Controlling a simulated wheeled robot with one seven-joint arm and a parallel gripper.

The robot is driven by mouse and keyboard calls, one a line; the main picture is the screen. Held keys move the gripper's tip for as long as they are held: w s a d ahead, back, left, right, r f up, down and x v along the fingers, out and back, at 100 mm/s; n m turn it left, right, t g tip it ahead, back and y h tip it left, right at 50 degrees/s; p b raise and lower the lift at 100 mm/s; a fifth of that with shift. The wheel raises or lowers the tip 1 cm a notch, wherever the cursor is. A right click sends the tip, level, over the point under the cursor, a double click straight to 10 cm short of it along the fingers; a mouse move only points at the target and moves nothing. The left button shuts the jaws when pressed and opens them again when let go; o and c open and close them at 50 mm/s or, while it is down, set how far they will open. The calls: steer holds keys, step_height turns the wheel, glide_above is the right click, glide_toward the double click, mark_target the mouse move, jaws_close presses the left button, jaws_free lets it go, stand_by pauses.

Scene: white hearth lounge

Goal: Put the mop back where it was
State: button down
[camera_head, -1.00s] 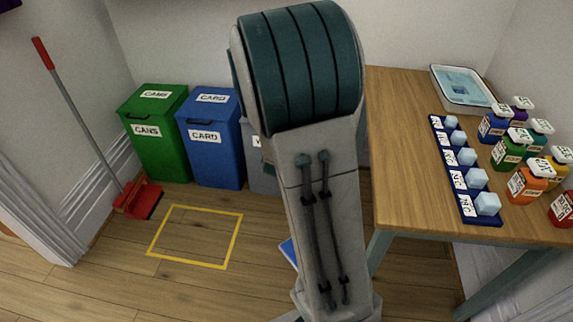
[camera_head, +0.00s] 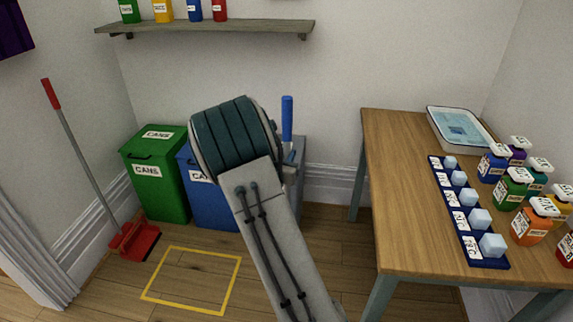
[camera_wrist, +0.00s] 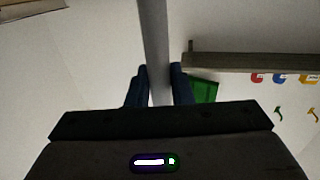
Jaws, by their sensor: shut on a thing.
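The mop shows as a blue upright handle grip (camera_head: 287,118) just right of my arm in the head view. Its lower part and head are hidden behind my arm. In the wrist view the mop's grey pole (camera_wrist: 154,40) runs between the two dark fingers of my gripper (camera_wrist: 160,78), which is shut on it. My gripper is mostly hidden behind my arm in the head view. A yellow outlined square (camera_head: 206,251) lies empty on the floor at lower left.
A red-handled broom (camera_head: 80,150) leans at the left wall with a red head. Green (camera_head: 165,200) and blue (camera_head: 208,212) bins stand against the back wall below a shelf (camera_head: 220,40). A wooden table (camera_head: 400,160) with bottles, a tray and a blue rack stands right.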

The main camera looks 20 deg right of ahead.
steer(key=shift+f, duration=1.5)
steer(key=shift+f+b, duration=0.1)
steer(key=shift+b, duration=0.25)
steer(key=c, duration=1.3)
jaws_free()
